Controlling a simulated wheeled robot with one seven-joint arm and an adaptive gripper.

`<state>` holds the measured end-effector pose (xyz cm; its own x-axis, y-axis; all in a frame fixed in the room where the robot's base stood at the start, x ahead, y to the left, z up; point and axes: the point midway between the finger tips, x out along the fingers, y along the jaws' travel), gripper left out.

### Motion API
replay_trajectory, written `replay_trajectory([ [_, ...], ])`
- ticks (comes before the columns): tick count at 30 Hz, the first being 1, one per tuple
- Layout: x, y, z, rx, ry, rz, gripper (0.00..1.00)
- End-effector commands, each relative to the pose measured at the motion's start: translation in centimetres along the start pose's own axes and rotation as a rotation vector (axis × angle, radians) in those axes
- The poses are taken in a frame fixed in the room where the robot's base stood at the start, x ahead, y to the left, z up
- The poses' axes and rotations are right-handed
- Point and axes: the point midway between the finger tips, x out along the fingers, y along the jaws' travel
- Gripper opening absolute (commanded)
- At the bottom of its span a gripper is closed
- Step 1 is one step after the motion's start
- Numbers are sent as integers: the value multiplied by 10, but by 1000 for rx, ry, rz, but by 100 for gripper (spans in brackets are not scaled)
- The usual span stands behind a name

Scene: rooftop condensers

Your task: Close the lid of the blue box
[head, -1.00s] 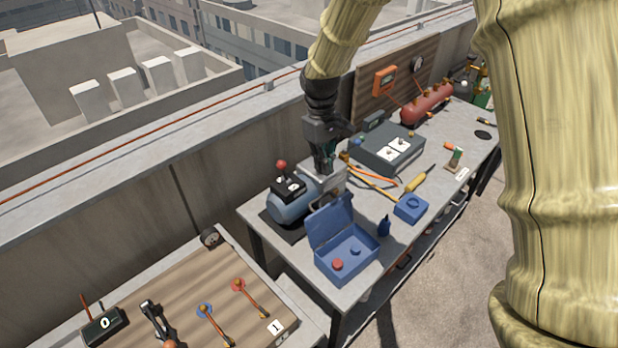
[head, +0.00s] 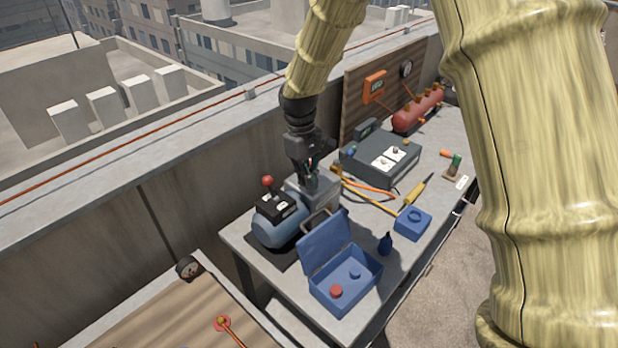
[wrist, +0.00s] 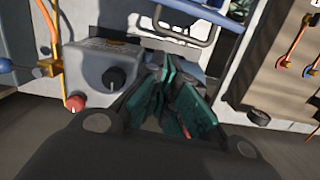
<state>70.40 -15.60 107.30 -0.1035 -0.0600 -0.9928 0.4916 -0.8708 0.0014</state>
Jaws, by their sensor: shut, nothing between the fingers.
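The blue box (head: 345,296) stands on the workbench with its lid (head: 326,243) raised, leaning back from the opening. A red round piece and a small blue piece lie inside. My gripper (head: 312,186) is behind the raised lid, pointing down over a grey box, with no visible contact with the lid. In the wrist view my gripper's teal fingers (wrist: 178,90) are shut and empty. A metal handle (wrist: 186,30) and a blue edge, probably the lid's, lie beyond them at the top.
A blue tank (head: 272,228) with a red-knobbed lever stands left of my gripper. A grey box with a black knob (wrist: 112,78) is close beside the fingers. A dark blue bottle (head: 386,244) and a small blue block (head: 412,224) stand right of the box.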

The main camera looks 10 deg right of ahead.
Motion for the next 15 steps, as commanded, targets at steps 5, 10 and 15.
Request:
replay_trajectory([
  [5, 24, 0, 1, 0, -3, -1, 0],
  [10, 46, 1, 2, 2, -4, -1, 0],
  [15, 63, 2, 2, 3, -3, -1, 0],
])
